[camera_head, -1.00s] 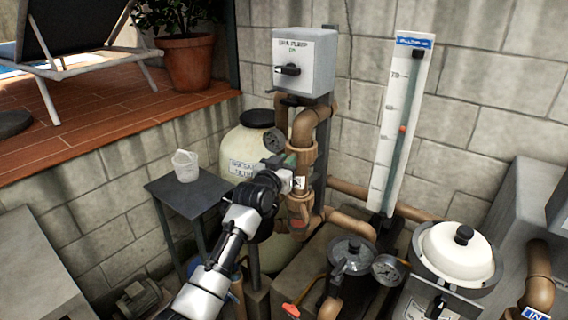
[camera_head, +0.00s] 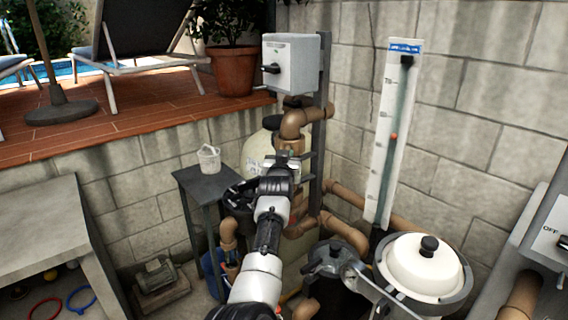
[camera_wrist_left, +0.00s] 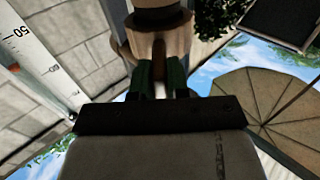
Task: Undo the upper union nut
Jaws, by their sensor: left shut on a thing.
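The upper union nut (camera_head: 288,146) is a tan ring on the brown pipe, below the pipe's elbow. My left gripper (camera_head: 284,160) reaches it from the front, and my own wrist hides much of the joint and pipe below. In the left wrist view the green fingers (camera_wrist_left: 160,78) are closed around a brown lug on the tan nut (camera_wrist_left: 158,38). The lower part of the union is mostly behind my arm in the head view. My right gripper is in no view.
The grey pump switch box (camera_head: 291,63) hangs above the pipe. A flow gauge (camera_head: 398,140) and a white-lidded vessel (camera_head: 425,265) stand to the right.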

